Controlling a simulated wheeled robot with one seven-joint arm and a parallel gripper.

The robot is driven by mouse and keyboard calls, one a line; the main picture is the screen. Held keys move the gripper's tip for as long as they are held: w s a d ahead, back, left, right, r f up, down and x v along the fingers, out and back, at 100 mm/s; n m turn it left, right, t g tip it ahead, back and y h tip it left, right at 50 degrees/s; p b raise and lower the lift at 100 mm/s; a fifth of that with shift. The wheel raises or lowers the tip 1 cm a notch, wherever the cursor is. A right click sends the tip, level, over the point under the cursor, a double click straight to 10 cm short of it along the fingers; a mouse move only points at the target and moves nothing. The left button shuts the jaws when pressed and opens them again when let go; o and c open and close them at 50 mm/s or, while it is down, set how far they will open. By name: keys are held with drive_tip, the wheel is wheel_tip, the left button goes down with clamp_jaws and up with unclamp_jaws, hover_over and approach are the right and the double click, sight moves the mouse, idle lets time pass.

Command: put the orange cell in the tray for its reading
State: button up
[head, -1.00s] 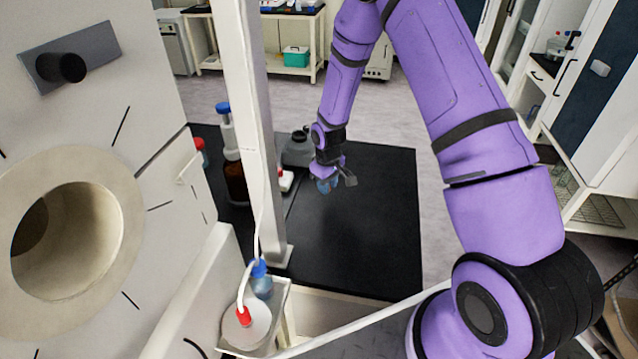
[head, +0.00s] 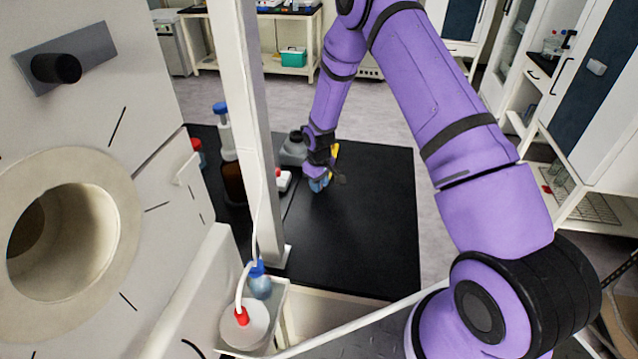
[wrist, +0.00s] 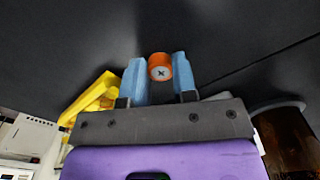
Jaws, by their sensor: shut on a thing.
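My gripper (head: 318,185) is low over the black bench top, seen from behind in the head view. In the wrist view its blue fingertips (wrist: 160,80) are shut on the orange cell (wrist: 159,67), a small round piece with an orange rim and a pale end face bearing a dark cross. In the head view the cell is hidden by the gripper. I cannot tell whether it touches the bench. No tray for a reading can be clearly made out.
A yellow object (wrist: 92,97) is left of the fingers in the wrist view. A grey vessel (head: 293,150), a small white and red item (head: 284,181) and a brown bottle (head: 233,180) stand left of the gripper. The bench's right side (head: 375,220) is clear.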

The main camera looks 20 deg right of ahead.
drive_tip(key=shift+f, duration=0.1)
drive_tip(key=o, duration=0.7)
drive_tip(key=shift+o, duration=0.2)
